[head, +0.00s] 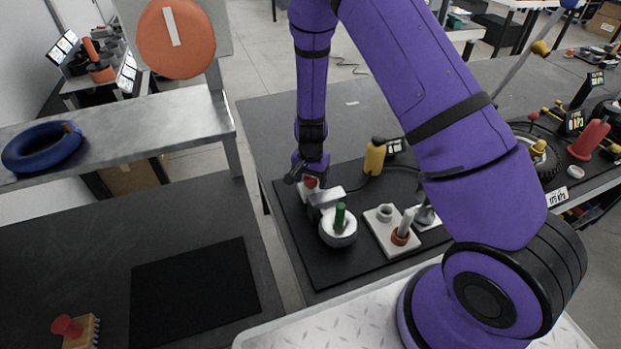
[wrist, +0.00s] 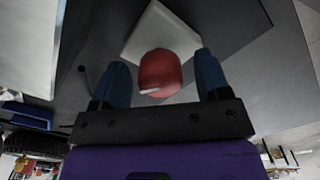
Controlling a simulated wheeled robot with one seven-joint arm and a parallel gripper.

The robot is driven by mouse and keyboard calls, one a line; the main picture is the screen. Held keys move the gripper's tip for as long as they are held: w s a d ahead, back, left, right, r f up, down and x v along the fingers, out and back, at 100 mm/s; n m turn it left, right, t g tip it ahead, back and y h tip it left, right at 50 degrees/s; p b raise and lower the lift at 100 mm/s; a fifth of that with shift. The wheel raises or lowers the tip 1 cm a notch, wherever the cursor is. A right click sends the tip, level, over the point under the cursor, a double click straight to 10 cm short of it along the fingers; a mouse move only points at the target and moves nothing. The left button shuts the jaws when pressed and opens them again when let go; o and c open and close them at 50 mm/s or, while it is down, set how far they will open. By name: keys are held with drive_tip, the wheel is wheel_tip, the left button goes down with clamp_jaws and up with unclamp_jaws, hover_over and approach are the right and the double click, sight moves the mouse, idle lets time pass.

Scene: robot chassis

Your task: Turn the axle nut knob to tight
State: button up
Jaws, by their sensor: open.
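A red knob (head: 311,182) with a white pointer mark sits on a pale square base at the far left of the black mat; I take it to be the axle nut knob. In the wrist view the red knob (wrist: 160,70) stands between the two blue fingers of my gripper (wrist: 161,62), its white mark on the near side. A narrow gap shows on each side of it, so the fingers look apart from it. In the head view my gripper (head: 308,168) is right at the knob and partly hides it. Tight markings are not readable.
A white round cup with a green handle (head: 340,216) and a white block with an orange-ringed peg (head: 402,238) stand near the knob. A yellow cylinder (head: 374,158) is behind. A large orange disc (head: 176,38) with a white bar is upright at left.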

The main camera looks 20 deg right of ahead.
drive_tip(key=shift+r, duration=0.15)
wheel_tip(320, 180, up, 10)
drive_tip(key=shift+r, duration=0.25)
drive_tip(key=shift+r, duration=0.15)
idle(0.4)
drive_tip(key=s+d+r+n+t+y, duration=0.15)
drive_tip(key=s+r, duration=0.35)
drive_tip(key=r, duration=0.7)
drive_tip(key=s+d+r+n+t, duration=0.1)
drive_tip(key=s+r+n, duration=0.25)
drive_tip(key=r, duration=0.75)
drive_tip(key=s+d+r+n+t, duration=0.1)
drive_tip(key=s+r, duration=0.2)
drive_tip(key=s, duration=0.4)
drive_tip(key=s+d+r+n+h, duration=0.1)
drive_tip(key=s+d+r, duration=0.1)
drive_tip(key=s+r, duration=0.2)
drive_tip(key=s+d+r+n+t, duration=0.1)
drive_tip(key=s+r, duration=0.3)
drive_tip(key=s, duration=0.5)
drive_tip(key=shift+s+d+r+t, duration=0.25)
drive_tip(key=shift+s+d+t, duration=0.05)
drive_tip(key=shift+t, duration=0.05)
